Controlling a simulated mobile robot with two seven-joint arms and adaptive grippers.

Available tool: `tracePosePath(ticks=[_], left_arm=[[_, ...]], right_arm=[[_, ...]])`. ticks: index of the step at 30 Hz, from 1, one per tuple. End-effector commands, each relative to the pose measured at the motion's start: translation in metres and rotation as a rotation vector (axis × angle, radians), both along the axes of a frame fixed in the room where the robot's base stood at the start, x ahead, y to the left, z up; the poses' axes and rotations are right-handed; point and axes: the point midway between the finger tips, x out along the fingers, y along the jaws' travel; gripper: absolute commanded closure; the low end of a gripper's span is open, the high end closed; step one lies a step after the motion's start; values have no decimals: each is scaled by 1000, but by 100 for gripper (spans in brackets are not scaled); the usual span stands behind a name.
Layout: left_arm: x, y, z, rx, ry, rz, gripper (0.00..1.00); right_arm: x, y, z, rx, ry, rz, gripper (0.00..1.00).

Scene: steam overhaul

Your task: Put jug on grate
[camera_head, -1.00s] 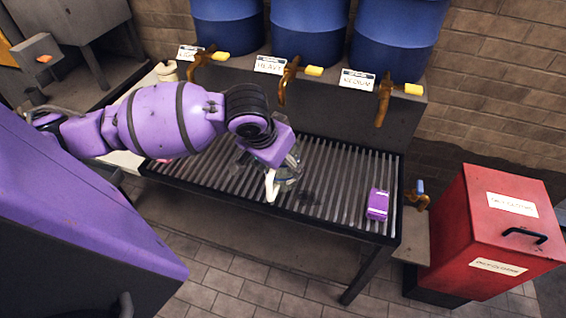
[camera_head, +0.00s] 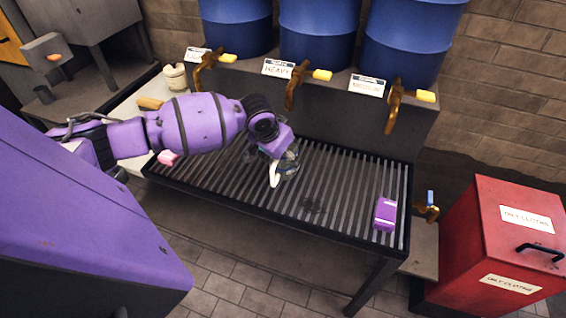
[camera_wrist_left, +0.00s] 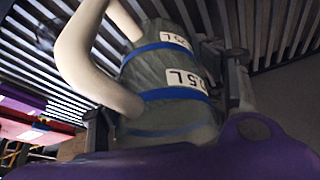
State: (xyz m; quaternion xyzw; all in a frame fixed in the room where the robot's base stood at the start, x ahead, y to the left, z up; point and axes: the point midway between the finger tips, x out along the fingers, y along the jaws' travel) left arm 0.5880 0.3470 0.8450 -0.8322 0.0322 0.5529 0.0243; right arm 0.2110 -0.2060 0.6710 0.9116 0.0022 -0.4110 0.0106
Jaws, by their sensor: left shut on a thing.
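The jug (camera_head: 290,166) is a clear greyish vessel with a pale curved handle (camera_head: 274,174). In the left wrist view the jug (camera_wrist_left: 170,90) shows blue bands and white volume labels, and its handle curves at left. My left gripper (camera_head: 284,152) is shut on the jug, its fingers at the jug's sides. My right gripper is out of view.
A purple box (camera_head: 385,214) lies on the grate's right end, a pink block (camera_head: 168,158) near its left end. Blue barrels (camera_head: 318,35) with brown taps (camera_head: 295,85) stand behind. A red bin (camera_head: 505,245) stands right. The grate between jug and purple box is clear.

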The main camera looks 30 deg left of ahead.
Motion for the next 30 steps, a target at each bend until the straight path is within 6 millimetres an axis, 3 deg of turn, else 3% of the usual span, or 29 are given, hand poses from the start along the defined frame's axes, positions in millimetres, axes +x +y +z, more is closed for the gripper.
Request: tracePosePath(ticks=[4, 15, 16, 19, 30], left_arm=[[-2, -1, -21, -1, 4, 0, 69], [-1, -1, -24, -1, 2, 0, 69], [-2, -1, -25, -1, 2, 0, 34], [-2, -1, -25, 0, 2, -1, 21], [-2, -1, -23, 0, 2, -1, 18]], right_arm=[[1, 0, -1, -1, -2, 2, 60], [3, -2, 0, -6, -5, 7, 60], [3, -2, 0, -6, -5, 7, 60], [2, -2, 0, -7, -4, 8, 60], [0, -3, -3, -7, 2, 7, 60]])
